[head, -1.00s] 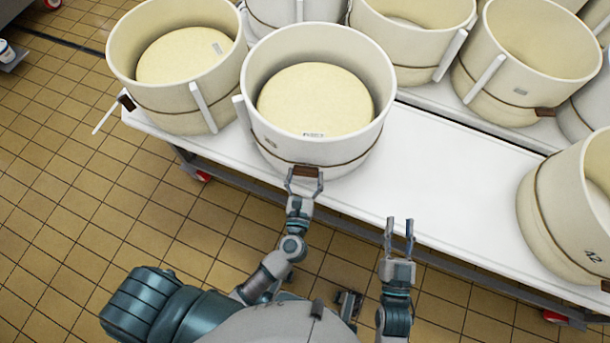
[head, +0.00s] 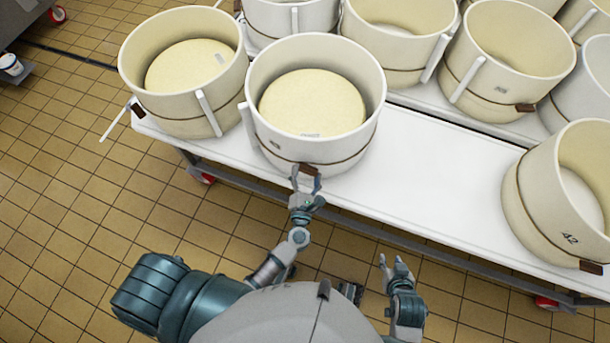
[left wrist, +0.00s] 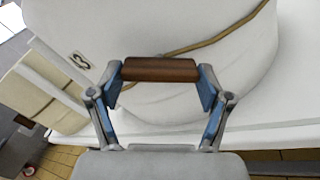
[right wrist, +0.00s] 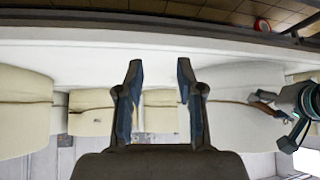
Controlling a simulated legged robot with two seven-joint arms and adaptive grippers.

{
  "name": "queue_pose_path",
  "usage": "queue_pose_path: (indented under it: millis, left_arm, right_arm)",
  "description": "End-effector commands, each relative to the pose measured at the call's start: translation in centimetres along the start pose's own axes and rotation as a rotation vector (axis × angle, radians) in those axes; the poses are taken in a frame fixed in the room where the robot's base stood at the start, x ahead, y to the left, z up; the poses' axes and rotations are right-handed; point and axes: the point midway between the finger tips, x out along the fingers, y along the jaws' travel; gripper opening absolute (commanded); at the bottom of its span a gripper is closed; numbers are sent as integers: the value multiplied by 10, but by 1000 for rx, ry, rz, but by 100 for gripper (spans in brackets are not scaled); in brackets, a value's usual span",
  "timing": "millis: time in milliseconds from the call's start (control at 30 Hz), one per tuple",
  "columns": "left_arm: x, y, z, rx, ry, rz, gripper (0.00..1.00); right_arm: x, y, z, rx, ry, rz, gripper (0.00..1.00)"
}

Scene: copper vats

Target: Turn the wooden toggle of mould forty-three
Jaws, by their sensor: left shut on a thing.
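The mould (head: 350,142) at the front of the white table is a pale round tub with a cord around it and a yellow cheese (head: 312,102) inside. In the left wrist view the mould's wall (left wrist: 190,25) carries a label (left wrist: 80,62), partly readable as ending in 3. Its brown wooden toggle (left wrist: 160,69) sits on the cord. My left gripper (head: 306,178) is shut on the toggle (head: 309,170), one finger at each end, and is tilted relative to the cord. My right gripper (head: 396,262) is open and empty, below the table's front edge; its spread fingers show in the right wrist view (right wrist: 160,85).
A mould with cheese (head: 184,75) stands close on the left. A mould marked 42 (head: 560,200) stands at the right. More moulds (head: 505,60) line the back. The white tabletop (head: 440,150) right of the front mould is bare.

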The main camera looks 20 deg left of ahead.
Motion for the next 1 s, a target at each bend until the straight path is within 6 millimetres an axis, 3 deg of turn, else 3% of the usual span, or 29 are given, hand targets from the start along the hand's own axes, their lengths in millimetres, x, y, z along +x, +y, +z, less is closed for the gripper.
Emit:
queue_pose_path:
  millis: [333,700,1000]
  left_arm:
    - [0,0,4,299,-3,-5,43]
    - [0,0,4,620,-3,-5,43]
    - [-1,-1,3,836,-4,-7,43]
  right_arm:
    - [-50,12,82,12,-468,29,37]
    - [20,11,119,7,-478,24,37]
    - [52,10,151,4,-489,20,37]
